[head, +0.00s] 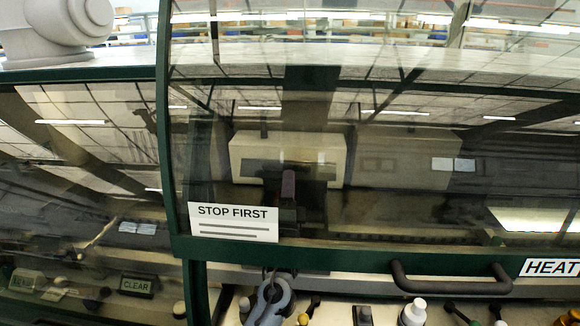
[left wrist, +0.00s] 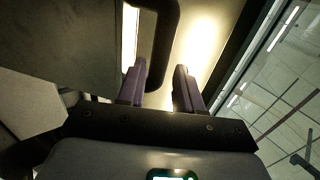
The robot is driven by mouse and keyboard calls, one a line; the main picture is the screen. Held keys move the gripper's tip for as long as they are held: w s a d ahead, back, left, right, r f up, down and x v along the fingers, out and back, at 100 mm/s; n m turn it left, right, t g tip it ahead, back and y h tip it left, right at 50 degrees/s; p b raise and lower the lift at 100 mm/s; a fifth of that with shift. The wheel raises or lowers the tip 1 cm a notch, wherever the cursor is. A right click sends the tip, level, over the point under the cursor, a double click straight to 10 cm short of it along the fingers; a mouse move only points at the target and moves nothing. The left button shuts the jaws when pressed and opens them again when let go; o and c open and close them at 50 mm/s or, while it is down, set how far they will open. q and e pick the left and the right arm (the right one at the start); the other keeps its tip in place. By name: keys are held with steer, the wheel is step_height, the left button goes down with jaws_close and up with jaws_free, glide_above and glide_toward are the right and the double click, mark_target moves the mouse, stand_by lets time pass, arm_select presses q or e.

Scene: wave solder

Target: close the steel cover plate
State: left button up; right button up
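In the left wrist view, a flat grey plate (left wrist: 62,40), probably the steel cover plate, fills the upper left. A black looped handle (left wrist: 168,40) stands near it. My left gripper (left wrist: 160,68) has two purple fingers, clearly apart; part of the handle shows in and beyond the gap. I cannot tell whether either finger touches it. In the head view a purple finger and dark gripper body (head: 288,188) show in the area of the dark window, partly lost in reflections. I cannot make out the cover plate for certain there.
A green-framed glass window (head: 400,215) with strong reflections spans the head view. It carries a STOP FIRST sign (head: 234,222) and a black bar handle (head: 452,280).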

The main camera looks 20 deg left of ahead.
arm_select(q)
steer(key=shift+x, duration=2.55)
